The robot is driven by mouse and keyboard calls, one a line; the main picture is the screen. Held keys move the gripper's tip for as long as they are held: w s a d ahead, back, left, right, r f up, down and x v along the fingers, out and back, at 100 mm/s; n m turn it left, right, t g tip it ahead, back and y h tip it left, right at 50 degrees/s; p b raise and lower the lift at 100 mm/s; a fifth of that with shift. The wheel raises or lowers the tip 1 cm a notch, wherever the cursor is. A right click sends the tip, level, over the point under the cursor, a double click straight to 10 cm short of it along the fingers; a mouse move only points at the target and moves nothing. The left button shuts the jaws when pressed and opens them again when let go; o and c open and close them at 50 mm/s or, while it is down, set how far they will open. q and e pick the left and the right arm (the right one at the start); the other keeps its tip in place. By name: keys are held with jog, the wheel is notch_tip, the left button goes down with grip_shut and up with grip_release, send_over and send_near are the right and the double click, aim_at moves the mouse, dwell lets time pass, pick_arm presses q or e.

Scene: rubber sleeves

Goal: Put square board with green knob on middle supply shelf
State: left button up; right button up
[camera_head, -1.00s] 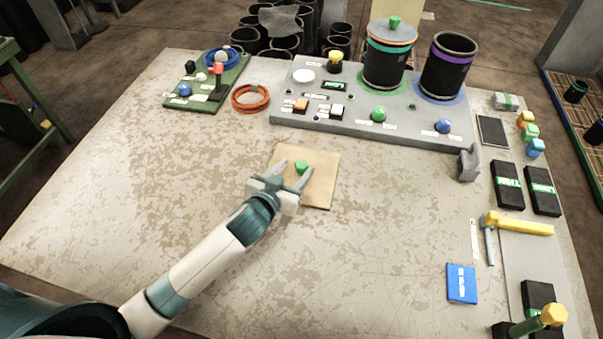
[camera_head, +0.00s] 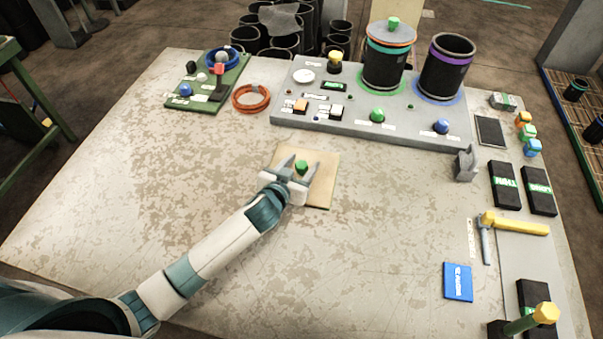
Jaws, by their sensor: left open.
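The square tan board (camera_head: 322,186) lies flat on the table, with a green knob (camera_head: 301,167) standing near its middle. My left gripper (camera_head: 301,164) is over the board, its two fingers open on either side of the knob. I cannot tell whether the fingers touch the knob. The gripper body hides the lower left part of the board. My right gripper is not in view. I cannot identify the middle supply shelf for certain; a rack with wooden slats (camera_head: 573,110) stands on the floor at the right edge.
A grey control panel (camera_head: 290,118) with two black cylinders stands behind the board. A green panel (camera_head: 230,78) and an orange cable coil (camera_head: 251,98) are at the back left. Black boxes, a yellow-handled hammer (camera_head: 515,223) and a blue card (camera_head: 458,282) lie right. The table's left is clear.

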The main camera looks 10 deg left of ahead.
aim_at(306, 164)
pick_arm(q)
grip_shut()
jog(key=shift+r, duration=0.15)
jog(key=shift+w+r, duration=0.1)
jog(key=shift+r, duration=0.45)
jog(key=r, duration=0.1)
jog(key=d+r+b, duration=0.1)
jog(key=r, duration=0.1)
jog(key=shift+d+r, duration=0.1)
jog(key=shift+r, duration=0.05)
jog(key=w+d+r+b, duration=0.1)
jog(key=d+r+b, duration=0.2)
jog(key=d+r, duration=0.3)
jog(key=d, duration=0.4)
jog(key=shift+w+d+r, duration=0.15)
jog(key=shift+d+r, duration=0.1)
